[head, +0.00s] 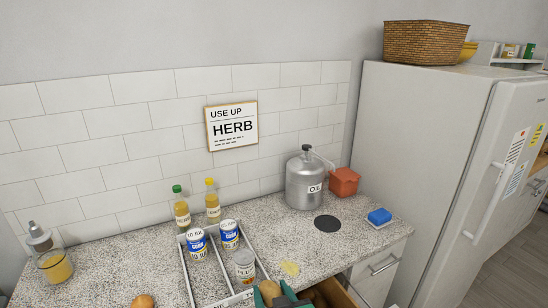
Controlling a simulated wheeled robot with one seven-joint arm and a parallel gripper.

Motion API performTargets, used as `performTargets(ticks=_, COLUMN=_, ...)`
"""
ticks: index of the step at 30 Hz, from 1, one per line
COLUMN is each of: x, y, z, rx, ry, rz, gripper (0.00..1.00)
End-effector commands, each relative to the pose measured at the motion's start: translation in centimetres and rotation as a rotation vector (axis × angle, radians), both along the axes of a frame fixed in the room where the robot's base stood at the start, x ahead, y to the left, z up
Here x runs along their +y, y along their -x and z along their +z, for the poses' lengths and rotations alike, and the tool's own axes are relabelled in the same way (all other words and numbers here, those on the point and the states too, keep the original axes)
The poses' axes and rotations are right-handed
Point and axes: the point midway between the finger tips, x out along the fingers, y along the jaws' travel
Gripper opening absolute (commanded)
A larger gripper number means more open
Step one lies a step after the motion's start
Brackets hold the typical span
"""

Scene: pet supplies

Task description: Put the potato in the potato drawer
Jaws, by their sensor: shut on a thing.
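My gripper (274,295) shows at the bottom edge, cut off by the frame. Its dark green fingers are shut on a yellow-brown potato (269,289), of which only a part shows between them. It is at the counter's front edge, close to the divided tray. Just right of it, an open drawer (339,293) with a brown wooden inside shows in part. No label on this drawer is visible, and most of its inside is hidden by the gripper and the frame edge.
A white divided tray (184,262) holds several cans. Two bottles (182,212), a steel oil can (303,183), an orange container (343,182) and a blue sponge (379,216) stand behind. A round orange-brown item (143,301) lies at the lower left. A fridge (425,150) bounds the right.

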Motion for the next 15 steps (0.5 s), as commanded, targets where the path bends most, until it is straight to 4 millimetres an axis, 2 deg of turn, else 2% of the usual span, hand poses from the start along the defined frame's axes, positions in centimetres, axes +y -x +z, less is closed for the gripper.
performTargets(ticks=5, x=-0.1, y=0.4, z=-2.7, rx=0.004, ry=0.0, rz=-0.016, gripper=0.19)
performTargets(ticks=8, x=-0.1, y=0.7, z=-4.9, rx=0.008, ry=-0.002, rz=-0.029, gripper=0.19)
performTargets(ticks=11, x=0.0, y=1.0, z=-7.7, rx=0.01, ry=-0.002, rz=-0.044, gripper=0.19)
performTargets(ticks=15, x=0.1, y=1.7, z=-12.4, rx=0.012, ry=0.0, rz=-0.069, gripper=0.19)
